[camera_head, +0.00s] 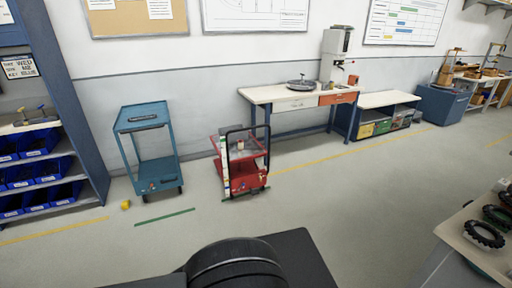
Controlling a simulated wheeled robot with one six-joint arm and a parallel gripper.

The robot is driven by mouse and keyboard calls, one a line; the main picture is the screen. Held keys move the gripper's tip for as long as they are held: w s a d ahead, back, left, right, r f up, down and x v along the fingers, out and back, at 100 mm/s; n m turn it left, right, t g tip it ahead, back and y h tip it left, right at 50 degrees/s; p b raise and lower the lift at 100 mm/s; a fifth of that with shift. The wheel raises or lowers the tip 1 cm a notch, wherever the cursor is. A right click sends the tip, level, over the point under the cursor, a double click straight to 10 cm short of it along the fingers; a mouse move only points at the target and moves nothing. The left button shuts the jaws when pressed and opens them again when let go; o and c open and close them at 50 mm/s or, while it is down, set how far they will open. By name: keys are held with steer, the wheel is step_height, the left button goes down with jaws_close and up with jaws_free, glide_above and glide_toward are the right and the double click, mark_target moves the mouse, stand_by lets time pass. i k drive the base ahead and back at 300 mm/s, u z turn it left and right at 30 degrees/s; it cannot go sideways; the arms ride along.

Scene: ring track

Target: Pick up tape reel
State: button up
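A small yellow object (125,204) lies on the floor at the left, between the blue shelving and the blue cart. It may be the tape reel, but it is too small to be sure. It is close to the end of a yellow floor line. My gripper does not show. Dark parts at the bottom middle look like my own body.
A blue cart (151,185) and a red cart (243,184) stand along the wall. Blue shelving (88,150) with bins is at left. A workbench (272,93) stands behind. A table (455,240) with black rings (484,234) is at lower right. The middle floor is clear.

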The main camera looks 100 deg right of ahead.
mark_target(240, 142)
steer(key=z, duration=3.5)
steer(key=i, duration=2.1)
steer(key=u, duration=0.8)
steer(key=i, duration=1.65)
steer(key=u, duration=0.65)
